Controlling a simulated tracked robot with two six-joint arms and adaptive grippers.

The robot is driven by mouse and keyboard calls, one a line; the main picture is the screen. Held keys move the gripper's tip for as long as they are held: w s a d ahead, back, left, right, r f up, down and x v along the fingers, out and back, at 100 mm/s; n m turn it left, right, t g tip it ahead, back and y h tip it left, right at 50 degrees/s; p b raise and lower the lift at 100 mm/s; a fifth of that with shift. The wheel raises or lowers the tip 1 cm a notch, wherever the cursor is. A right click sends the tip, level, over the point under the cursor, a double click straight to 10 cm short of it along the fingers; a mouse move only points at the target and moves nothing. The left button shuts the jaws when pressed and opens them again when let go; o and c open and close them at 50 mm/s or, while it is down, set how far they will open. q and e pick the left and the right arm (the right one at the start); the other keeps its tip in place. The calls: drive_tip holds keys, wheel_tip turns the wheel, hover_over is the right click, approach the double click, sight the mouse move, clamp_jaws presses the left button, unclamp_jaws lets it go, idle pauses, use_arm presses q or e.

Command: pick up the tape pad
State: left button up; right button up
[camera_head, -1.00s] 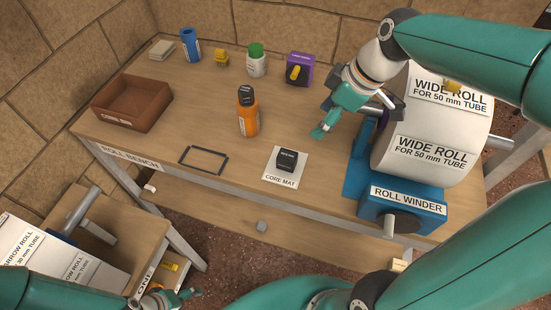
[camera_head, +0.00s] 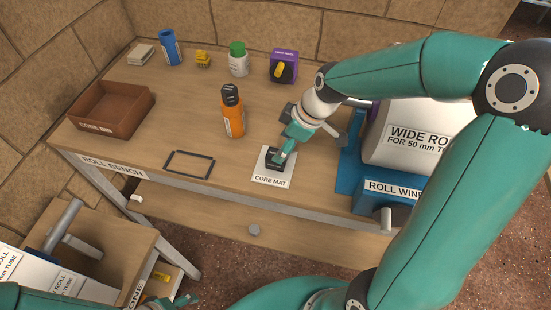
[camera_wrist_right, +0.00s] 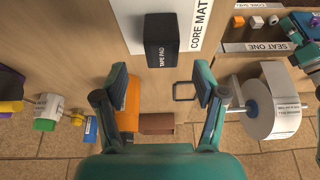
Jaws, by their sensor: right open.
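The tape pad (camera_head: 271,154) is a small black block on the white core mat (camera_head: 288,179) near the bench's front edge. In the right wrist view the tape pad (camera_wrist_right: 161,40) shows its label, beyond the fingertips. My right gripper (camera_head: 282,155) is at the pad in the head view and partly hides it. In the right wrist view my right gripper (camera_wrist_right: 160,82) has its fingers spread wide with nothing held between them. My left gripper (camera_head: 184,300) shows only in part at the bottom left, away from the pad.
A brown bin (camera_head: 108,110) and several small items line the back and left.

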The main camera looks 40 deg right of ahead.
drive_tip(key=shift+p+x, duration=0.35)
drive_tip(key=shift+x, duration=2.3)
drive_tip(key=c, duration=1.3)
drive_tip(key=shift+r, duration=0.1)
wheel_tip(320, 180, up, 20)
drive_tip(key=shift+p, duration=0.4)
